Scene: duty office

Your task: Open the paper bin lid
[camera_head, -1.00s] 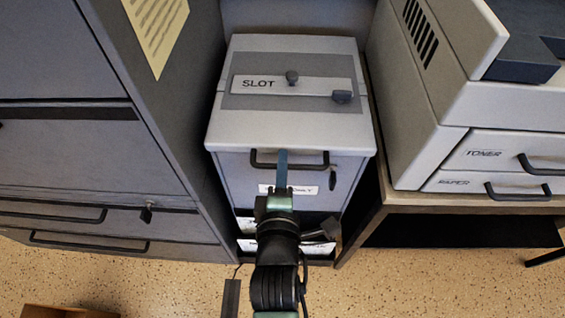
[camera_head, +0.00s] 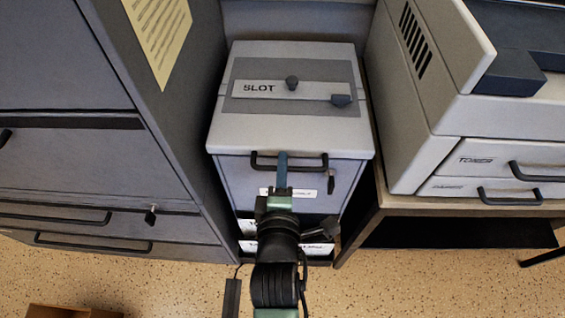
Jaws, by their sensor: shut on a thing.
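The paper bin (camera_head: 240,185) is a grey box standing between a cabinet and a printer stand. Its pale lid (camera_head: 225,132) is down and carries a plate marked SLOT (camera_head: 258,87) with a dark knob (camera_head: 292,83) and a dark tab (camera_head: 341,100). A black bar handle (camera_head: 310,166) runs across the upper front, with a small dark latch or key (camera_head: 331,182) at its right. My gripper (camera_head: 282,165) is at the middle of this handle, shut on it. My arm hides part of the bin's lower front and its white labels.
A tall grey cabinet (camera_head: 75,170) with drawer handles stands close on the left. A printer (camera_head: 500,115) marked TONER sits on a stand (camera_head: 470,211) close on the right. Speckled floor (camera_head: 420,285) is free in front. A brown box (camera_head: 70,311) lies at the lower left.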

